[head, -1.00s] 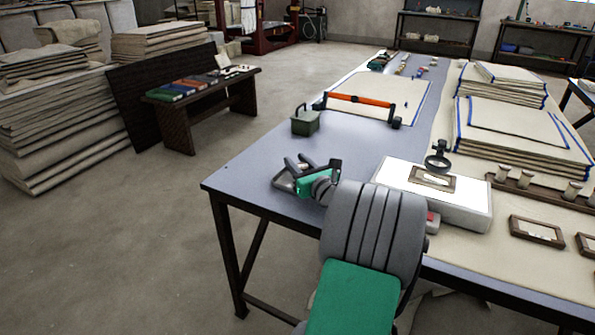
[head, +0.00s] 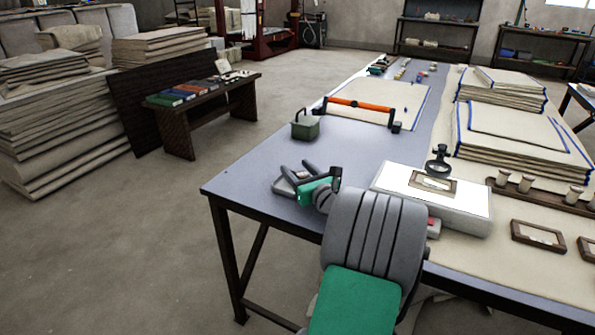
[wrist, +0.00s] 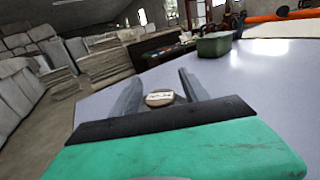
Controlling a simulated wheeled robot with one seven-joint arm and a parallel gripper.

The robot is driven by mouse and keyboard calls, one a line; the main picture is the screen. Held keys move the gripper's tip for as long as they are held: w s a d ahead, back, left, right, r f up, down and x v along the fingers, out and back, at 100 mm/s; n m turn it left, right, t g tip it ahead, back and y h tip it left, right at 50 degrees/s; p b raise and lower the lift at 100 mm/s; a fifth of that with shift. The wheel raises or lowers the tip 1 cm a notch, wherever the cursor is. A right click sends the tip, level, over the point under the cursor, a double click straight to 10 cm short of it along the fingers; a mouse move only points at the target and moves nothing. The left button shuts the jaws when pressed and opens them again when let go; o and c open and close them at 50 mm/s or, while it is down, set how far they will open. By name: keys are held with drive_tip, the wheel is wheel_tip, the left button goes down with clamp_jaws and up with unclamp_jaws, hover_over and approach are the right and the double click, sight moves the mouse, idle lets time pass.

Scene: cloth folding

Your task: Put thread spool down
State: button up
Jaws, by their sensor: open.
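The thread spool (wrist: 160,98) shows in the wrist view as a small round thing with a pale, lettered top. It stands upright on the grey table top (wrist: 255,85), between the two spread fingers of my gripper (wrist: 158,88), with room visible on both sides. In the head view my gripper (head: 298,172) is low over the near left corner of the table (head: 240,180). It is open. The spool is small and partly hidden by the fingers there, so its contact with them is hard to tell.
A green lidded box (head: 305,127) stands just beyond my gripper. A white block with a framed card (head: 433,184) lies to the right. A rack of several spools (head: 540,190) and cloth stacks (head: 520,135) are further right. The table's left edge is close.

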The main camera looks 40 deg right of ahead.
drive_tip(key=p+v, duration=0.2)
drive_tip(key=v, duration=0.9)
drive_tip(key=shift+s, duration=0.1)
drive_tip(key=shift+s+a, duration=0.1)
drive_tip(key=shift+s, duration=0.25)
drive_tip(key=shift+f, duration=0.1)
